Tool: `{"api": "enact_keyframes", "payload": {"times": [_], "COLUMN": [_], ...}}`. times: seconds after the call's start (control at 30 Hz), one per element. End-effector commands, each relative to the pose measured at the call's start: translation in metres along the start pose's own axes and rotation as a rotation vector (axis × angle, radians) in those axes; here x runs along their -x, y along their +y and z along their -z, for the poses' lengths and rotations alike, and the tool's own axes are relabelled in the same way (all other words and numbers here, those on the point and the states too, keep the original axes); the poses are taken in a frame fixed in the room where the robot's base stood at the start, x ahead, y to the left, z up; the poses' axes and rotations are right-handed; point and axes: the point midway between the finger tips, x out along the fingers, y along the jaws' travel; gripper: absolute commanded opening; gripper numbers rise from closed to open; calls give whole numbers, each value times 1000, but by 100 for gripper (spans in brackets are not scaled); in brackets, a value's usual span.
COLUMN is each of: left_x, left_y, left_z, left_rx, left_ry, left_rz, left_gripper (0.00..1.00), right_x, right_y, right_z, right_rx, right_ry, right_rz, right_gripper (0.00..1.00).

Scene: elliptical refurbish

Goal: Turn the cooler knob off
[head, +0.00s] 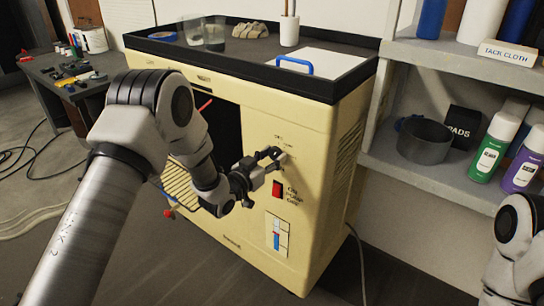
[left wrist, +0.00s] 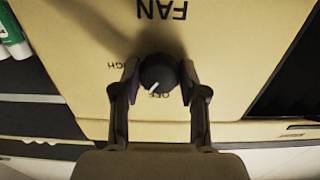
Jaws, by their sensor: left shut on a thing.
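The cream cooler (head: 315,150) stands in the middle of the head view. Its black knob (left wrist: 158,73) shows in the left wrist view, where the picture is upside down. The knob's white mark points at or close to the OFF label, slightly to its left. My left gripper (left wrist: 158,80) is shut on the knob, one finger on each side. In the head view the left gripper (head: 270,158) is at the cooler's front panel and mostly hides the knob. My right gripper is out of view.
A red switch (head: 277,189) and a level gauge (head: 277,235) sit below the knob. The cooler's dark opening (head: 222,125) is to the left. A shelf (head: 430,175) with a pot (head: 424,140) and spray cans stands at the right.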

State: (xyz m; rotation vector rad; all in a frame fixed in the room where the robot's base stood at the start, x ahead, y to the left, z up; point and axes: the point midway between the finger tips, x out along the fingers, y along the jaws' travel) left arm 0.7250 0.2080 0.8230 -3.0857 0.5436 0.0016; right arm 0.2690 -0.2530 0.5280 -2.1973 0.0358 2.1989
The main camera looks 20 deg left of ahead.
Motion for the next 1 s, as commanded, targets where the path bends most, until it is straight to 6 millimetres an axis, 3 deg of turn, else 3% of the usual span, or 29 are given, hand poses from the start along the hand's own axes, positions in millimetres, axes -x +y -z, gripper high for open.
{"api": "enact_keyframes", "payload": {"times": [0.6, 1.0], "left_x": [-1, -1], "left_y": [-1, -2], "left_z": [4, 5], "left_rx": [485, 608], "left_ry": [9, 11], "left_rz": [0, 0], "left_gripper": [8, 8], "right_x": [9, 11], "right_y": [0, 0], "right_z": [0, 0], "right_rx": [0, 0], "right_ry": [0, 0], "right_rz": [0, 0], "right_gripper": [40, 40]}}
